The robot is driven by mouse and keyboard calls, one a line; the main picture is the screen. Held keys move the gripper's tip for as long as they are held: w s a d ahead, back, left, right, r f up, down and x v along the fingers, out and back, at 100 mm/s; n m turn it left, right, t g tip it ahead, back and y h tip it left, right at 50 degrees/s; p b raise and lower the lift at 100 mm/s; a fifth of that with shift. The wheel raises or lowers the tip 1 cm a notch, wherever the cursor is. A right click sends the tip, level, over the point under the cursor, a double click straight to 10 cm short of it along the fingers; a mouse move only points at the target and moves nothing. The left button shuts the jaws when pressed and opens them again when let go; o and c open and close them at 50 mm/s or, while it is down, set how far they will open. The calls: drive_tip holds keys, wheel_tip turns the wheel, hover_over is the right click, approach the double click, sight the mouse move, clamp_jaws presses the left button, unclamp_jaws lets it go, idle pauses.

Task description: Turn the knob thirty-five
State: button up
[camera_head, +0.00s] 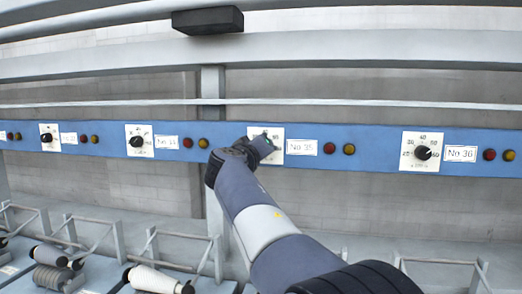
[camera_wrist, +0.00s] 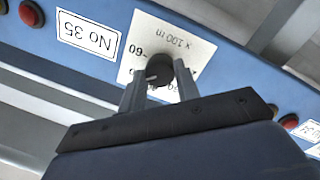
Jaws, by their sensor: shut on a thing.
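Knob thirty-five is a black knob on a white dial plate (camera_head: 277,146), next to the label "No 35" (camera_head: 301,147) on the blue rail. In the head view my gripper and wrist cover most of the knob. In the wrist view the knob (camera_wrist: 160,69) shows between the fingertips, with the dial plate (camera_wrist: 140,40) behind it and the "No 35" label (camera_wrist: 87,35) to the left. My gripper (camera_wrist: 160,85) is shut on the knob. Its pointer direction is hard to tell.
A red light (camera_head: 329,148) and an amber light (camera_head: 349,149) sit right of the label. Knob 36 (camera_head: 423,153) is farther right, and another knob (camera_head: 136,141) is to the left. Bobbins (camera_head: 150,279) and metal brackets stand below the rail. A black box (camera_head: 208,20) hangs above.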

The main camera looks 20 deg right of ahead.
drive_tip(key=shift+c, duration=0.7)
drive_tip(key=n+t+b, duration=0.1)
drive_tip(key=n+b, duration=0.1)
drive_tip(key=n, duration=0.8)
drive_tip(key=shift+d+f+b, duration=0.1)
drive_tip(key=shift+b, duration=0.2)
drive_tip(key=o, duration=1)
drive_tip(key=shift+c, duration=0.2)
